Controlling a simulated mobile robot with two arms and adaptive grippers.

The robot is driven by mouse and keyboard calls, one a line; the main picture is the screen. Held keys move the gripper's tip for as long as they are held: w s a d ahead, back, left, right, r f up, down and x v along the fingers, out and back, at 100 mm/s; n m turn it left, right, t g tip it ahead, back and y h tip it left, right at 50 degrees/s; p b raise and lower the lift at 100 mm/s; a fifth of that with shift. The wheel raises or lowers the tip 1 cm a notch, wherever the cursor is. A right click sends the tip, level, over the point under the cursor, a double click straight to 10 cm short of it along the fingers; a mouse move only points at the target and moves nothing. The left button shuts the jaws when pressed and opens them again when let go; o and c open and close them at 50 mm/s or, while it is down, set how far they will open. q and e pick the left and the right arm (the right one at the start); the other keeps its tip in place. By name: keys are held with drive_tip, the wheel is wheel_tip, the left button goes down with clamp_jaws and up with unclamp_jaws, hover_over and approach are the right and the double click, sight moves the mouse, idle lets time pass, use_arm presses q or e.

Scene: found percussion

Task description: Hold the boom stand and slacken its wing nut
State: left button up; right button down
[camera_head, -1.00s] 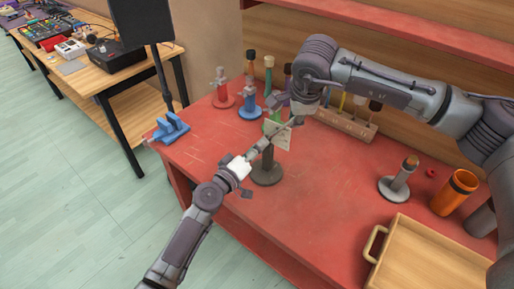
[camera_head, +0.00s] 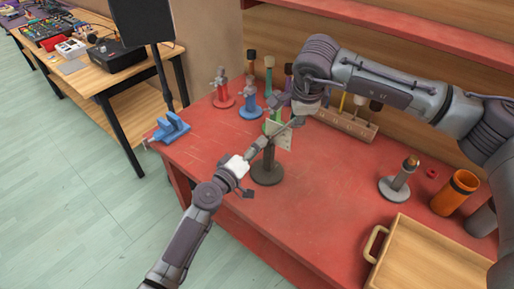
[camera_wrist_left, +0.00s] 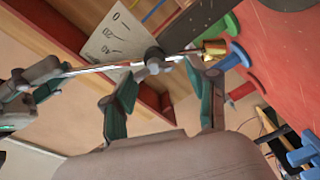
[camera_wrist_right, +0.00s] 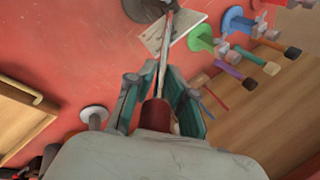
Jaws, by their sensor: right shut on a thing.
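The boom stand stands upright on its round dark base (camera_head: 267,172) near the red bench's left end. Its thin boom slants up to the right past a pale card (camera_head: 279,133). My right gripper (camera_head: 300,108) is shut on the dark red grip (camera_wrist_right: 155,115) at the boom's upper end. My left gripper (camera_head: 259,149) is open beside the stand's upper part. In the left wrist view its fingers stand apart, with the metal rod and a round grey clamp (camera_wrist_left: 155,62) just beyond them. I cannot clearly make out the wing nut.
A blue vise (camera_head: 167,128) sits at the bench's left edge. Red and blue stands (camera_head: 249,106) and a wooden rack (camera_head: 346,123) are behind. A grey stand (camera_head: 396,184), orange cup (camera_head: 455,193) and wooden tray (camera_head: 430,250) are right. The bench middle is clear.

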use_arm(q)
drive_tip(key=shift+o, duration=0.3)
drive_tip(key=shift+s+d, duration=0.1)
use_arm(e)
drive_tip(key=shift+r, duration=0.1)
drive_tip(key=shift+a, duration=0.1)
use_arm(q)
drive_tip(key=v, duration=1.2)
use_arm(e)
drive_tip(key=c, duration=0.9)
unclamp_jaws()
